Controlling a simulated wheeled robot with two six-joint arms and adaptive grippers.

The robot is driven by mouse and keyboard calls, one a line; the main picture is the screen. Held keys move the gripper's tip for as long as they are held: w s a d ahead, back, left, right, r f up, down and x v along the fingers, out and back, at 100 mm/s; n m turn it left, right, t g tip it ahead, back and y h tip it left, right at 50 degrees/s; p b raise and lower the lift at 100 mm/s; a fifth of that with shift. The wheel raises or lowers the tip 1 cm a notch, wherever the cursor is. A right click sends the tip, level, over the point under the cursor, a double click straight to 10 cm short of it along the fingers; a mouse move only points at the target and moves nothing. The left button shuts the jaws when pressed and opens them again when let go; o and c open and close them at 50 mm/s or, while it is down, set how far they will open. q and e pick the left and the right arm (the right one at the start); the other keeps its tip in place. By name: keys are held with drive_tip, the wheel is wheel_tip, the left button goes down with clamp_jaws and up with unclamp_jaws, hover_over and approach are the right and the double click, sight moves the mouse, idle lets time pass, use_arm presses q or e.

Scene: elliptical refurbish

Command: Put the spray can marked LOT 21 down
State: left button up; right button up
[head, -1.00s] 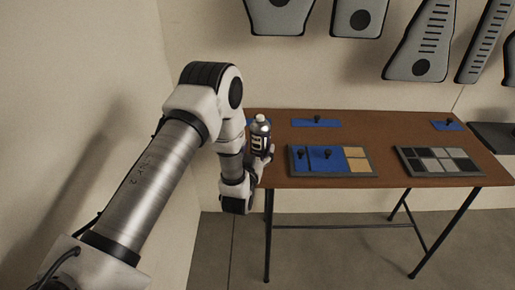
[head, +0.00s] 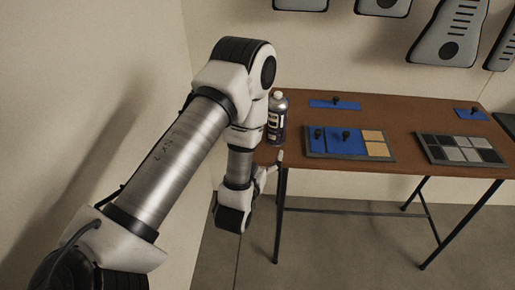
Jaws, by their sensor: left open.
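The spray can (head: 277,119) stands upright at the left end of the brown table (head: 408,185), next to my left arm. It has a silvery top and a dark body with a pale label, too small to read now. My left gripper (head: 275,168) is open and empty, just below and in front of the can at the table's front left edge. It looks apart from the can. My arm's wrist partly hides the gripper and the can's left side. My right gripper is out of view.
Right of the can is a tray (head: 378,157) with blue knobbed plates and tan squares. Further right is a grey-and-black tile tray (head: 431,158). Grey panels (head: 446,40) hang on the wall.

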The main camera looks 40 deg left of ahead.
use_arm(q)
drive_tip(key=s+d+f+m+g+h, duration=0.1)
drive_tip(key=s+d+f+g+h, duration=0.15)
drive_tip(key=s+f+g, duration=0.6)
drive_tip(key=s+d+f+m+g+h, duration=0.15)
drive_tip(key=s+d+f+g, duration=0.35)
drive_tip(key=f, duration=0.7)
drive_tip(key=s+d+f+g+h, duration=0.1)
drive_tip(key=s+f+g, duration=0.1)
drive_tip(key=s, duration=1.1)
drive_tip(key=shift+f+m+g+h, duration=0.35)
drive_tip(key=shift+f+g+h, duration=0.05)
drive_tip(key=shift+g, duration=0.45)
